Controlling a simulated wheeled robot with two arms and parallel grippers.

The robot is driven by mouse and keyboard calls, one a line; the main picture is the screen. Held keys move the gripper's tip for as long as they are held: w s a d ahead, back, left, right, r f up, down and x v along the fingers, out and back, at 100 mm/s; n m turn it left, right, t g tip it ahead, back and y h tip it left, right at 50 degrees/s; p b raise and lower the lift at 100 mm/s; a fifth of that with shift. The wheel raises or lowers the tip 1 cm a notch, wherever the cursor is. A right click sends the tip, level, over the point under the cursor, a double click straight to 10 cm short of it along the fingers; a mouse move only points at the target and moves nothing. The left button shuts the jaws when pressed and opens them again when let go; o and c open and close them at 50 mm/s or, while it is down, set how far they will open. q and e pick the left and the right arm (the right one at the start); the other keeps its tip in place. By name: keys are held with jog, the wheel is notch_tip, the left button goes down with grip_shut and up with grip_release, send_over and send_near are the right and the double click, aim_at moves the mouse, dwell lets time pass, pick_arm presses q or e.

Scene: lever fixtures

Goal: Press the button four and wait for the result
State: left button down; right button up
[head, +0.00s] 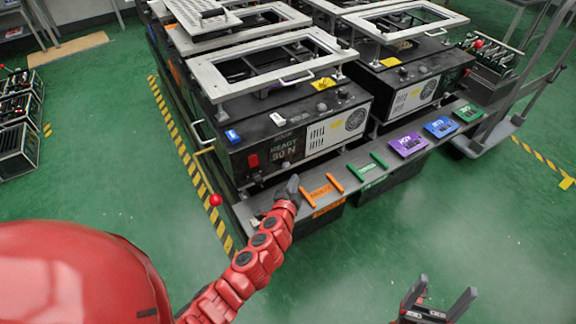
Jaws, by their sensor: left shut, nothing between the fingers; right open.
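A black machine (245,150) with a metal frame on top stands at the centre. Its front carries white lettering, a red switch (253,160), a vent and a fan. No button marked four is readable. My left gripper (291,186) is shut and empty at the front ledge, just left of an orange handle; contact cannot be told. My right gripper (443,291) is open and empty over the green floor at the lower right, apart from everything.
The ledge (345,172) carries orange and green handles, then purple (408,145), blue (440,127) and green (470,112) plates. A red ball (215,200) sticks out at the left corner. A trolley (490,135) stands right. The floor in front is clear.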

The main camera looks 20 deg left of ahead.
pick_arm(q)
jog(key=shift+w+a, duration=0.55)
jog(key=shift+a, duration=0.1)
dwell(1.7)
jog(key=shift+w+a, duration=0.25)
jog(key=shift+a, duration=0.05)
jog(key=shift+w+a, duration=0.3)
jog(key=shift+a, duration=0.1)
dwell(1.0)
jog(key=shift+s+d, duration=0.3)
jog(key=shift+d, duration=0.05)
jog(key=shift+s+d, duration=0.3)
jog(key=shift+d, duration=0.05)
